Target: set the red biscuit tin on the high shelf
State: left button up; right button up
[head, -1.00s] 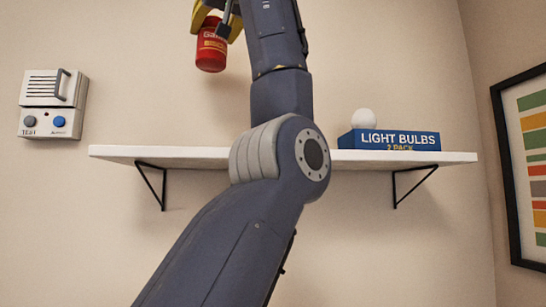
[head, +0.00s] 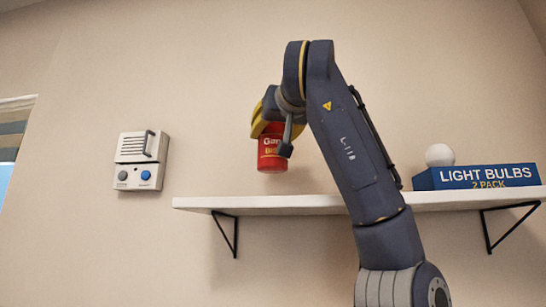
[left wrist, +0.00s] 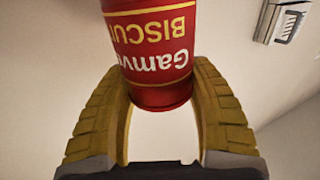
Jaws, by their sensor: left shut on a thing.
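The red biscuit tin (head: 272,153) is in my left gripper (head: 272,128), upright in the head view, with a gap between its base and the top edge of the high shelf (head: 290,203). It is above the shelf's left part; its depth over the board is hard to tell. In the left wrist view the tin (left wrist: 150,50) sits between the yellow fingers of my left gripper (left wrist: 158,85), its label upside down in that picture. The gripper is shut on it. My right gripper is not in view.
A blue light bulb box (head: 478,177) stands on the shelf's right part, with a white round bulb (head: 439,155) by it. A wall unit with a blue knob (head: 141,160) hangs left of the shelf. The shelf's left part looks clear.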

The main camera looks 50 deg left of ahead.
aim_at(273, 155)
pick_arm(q)
jog(key=shift+f, duration=3.25)
jog(key=shift+f, duration=0.1)
jog(key=o, duration=1.5)
jog(key=shift+o, duration=0.2)
jog(key=shift+s+d, duration=0.1)
jog(key=shift+d, duration=0.1)
jog(key=v, duration=1.1)
jog(key=shift+s+d, duration=0.2)
jog(key=shift+d, duration=0.05)
